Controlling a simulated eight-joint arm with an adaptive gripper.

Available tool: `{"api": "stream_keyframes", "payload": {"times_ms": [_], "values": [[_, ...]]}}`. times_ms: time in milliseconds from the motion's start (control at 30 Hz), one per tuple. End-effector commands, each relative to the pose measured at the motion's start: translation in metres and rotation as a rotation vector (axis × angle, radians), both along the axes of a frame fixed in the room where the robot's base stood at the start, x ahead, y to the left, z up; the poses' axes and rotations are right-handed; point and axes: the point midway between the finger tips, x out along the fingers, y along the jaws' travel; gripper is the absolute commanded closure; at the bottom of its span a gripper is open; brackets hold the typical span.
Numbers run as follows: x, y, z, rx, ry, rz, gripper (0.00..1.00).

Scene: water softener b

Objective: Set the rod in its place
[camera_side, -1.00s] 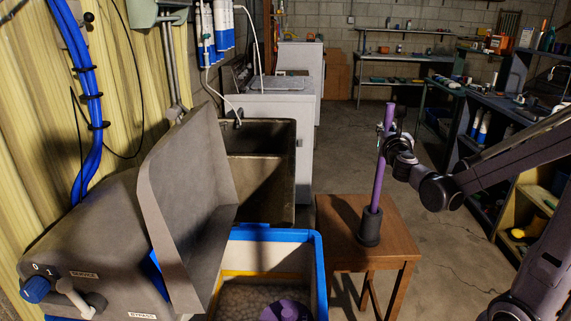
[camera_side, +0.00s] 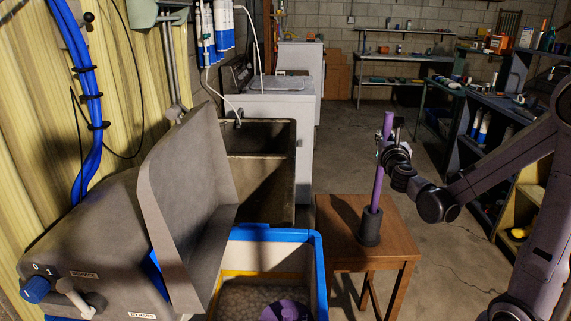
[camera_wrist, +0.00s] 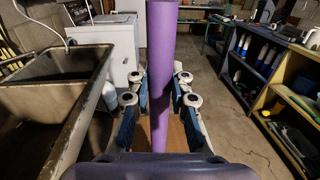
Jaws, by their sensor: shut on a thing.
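A purple rod (camera_side: 378,178) stands nearly upright, tilted slightly, on a small wooden table (camera_side: 400,247). Its lower end is inside a dark cup-like holder (camera_side: 370,228) on that table. My gripper (camera_side: 385,150) is shut on the upper part of the rod. In the wrist view the rod (camera_wrist: 162,40) runs between the blue-padded fingers of my gripper (camera_wrist: 160,100). Left of the table is an open blue-rimmed bin (camera_side: 318,262) with pale grainy contents and a purple part (camera_side: 284,309) at its bottom edge of view. The rod's lower tip is hidden by the holder.
A grey softener housing (camera_side: 90,245) with a raised flap (camera_side: 185,200) stands left of the bin. A dark sink (camera_side: 265,165) and white appliances (camera_side: 285,95) stand behind. Shelves (camera_side: 510,130) line the right. The floor behind the table is open.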

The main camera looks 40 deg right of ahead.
Motion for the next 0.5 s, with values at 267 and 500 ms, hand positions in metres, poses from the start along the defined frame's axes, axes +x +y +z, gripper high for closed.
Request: {"api": "stream_keyframes", "payload": {"times_ms": [267,500], "values": [[0.000,0.000,-0.007,0.000,0.000,0.000,1.00],[0.000,0.000,-0.013,0.000,0.000,0.000,1.00]]}}
